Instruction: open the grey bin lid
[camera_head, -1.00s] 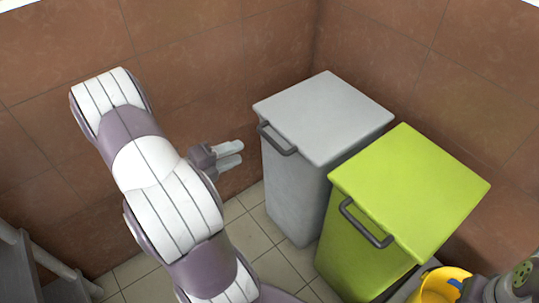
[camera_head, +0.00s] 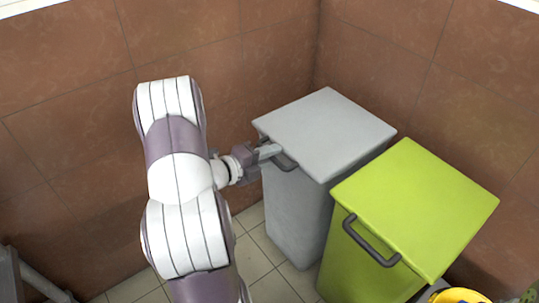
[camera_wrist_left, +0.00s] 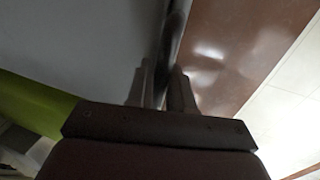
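The grey bin (camera_head: 293,215) stands against the tiled wall with its flat lid (camera_head: 325,130) closed. A dark bar handle (camera_head: 284,162) sits at the lid's left front edge. My left gripper (camera_head: 272,152) reaches in from the left and is at this handle. In the left wrist view the dark handle bar (camera_wrist_left: 172,40) runs between the two fingers of my left gripper (camera_wrist_left: 160,82). The fingers are close to the bar on both sides, but I cannot tell whether they clamp it. My right gripper is not seen.
A lime green bin (camera_head: 415,210) with its own dark handle (camera_head: 368,243) stands close on the right. A yellow object (camera_head: 460,296) is cut off at the bottom right. Tiled floor (camera_head: 258,250) shows in front of the grey bin.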

